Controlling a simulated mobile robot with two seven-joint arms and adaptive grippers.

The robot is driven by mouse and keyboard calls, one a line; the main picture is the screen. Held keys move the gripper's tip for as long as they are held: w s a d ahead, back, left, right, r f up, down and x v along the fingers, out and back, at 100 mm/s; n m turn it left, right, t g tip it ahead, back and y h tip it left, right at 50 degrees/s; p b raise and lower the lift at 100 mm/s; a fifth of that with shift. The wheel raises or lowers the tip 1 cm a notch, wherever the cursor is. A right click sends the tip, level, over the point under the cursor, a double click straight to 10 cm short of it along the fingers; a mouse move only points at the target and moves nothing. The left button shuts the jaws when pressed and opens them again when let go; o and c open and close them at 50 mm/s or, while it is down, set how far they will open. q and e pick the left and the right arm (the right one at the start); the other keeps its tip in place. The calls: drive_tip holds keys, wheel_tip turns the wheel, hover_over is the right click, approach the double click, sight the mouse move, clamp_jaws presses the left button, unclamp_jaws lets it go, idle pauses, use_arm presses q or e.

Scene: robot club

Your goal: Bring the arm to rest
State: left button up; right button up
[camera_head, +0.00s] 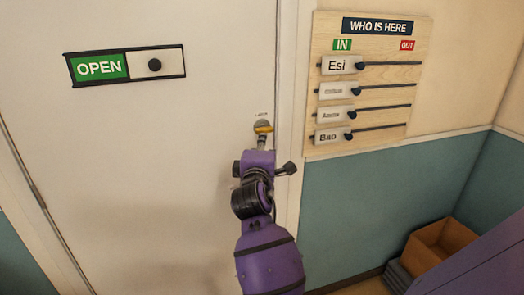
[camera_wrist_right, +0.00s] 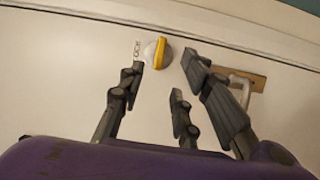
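My right arm, purple, reaches up the white door (camera_head: 160,190) in the head view. Its gripper (camera_head: 263,146) is just below a round lock with a yellow turn-piece (camera_head: 264,129). In the right wrist view the fingers of this gripper (camera_wrist_right: 163,78) are spread with nothing between them. The yellow turn-piece (camera_wrist_right: 160,53) lies just beyond the fingertips and looks apart from them. My left gripper is not in view.
The door carries an OPEN slider sign (camera_head: 125,66). A WHO IS HERE board (camera_head: 365,85) with name sliders hangs right of the frame. A door handle (camera_wrist_right: 238,88) shows in the wrist view. A brown box (camera_head: 440,245) stands in the right corner.

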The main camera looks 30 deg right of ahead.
drive_tip(key=shift+v, duration=1.2)
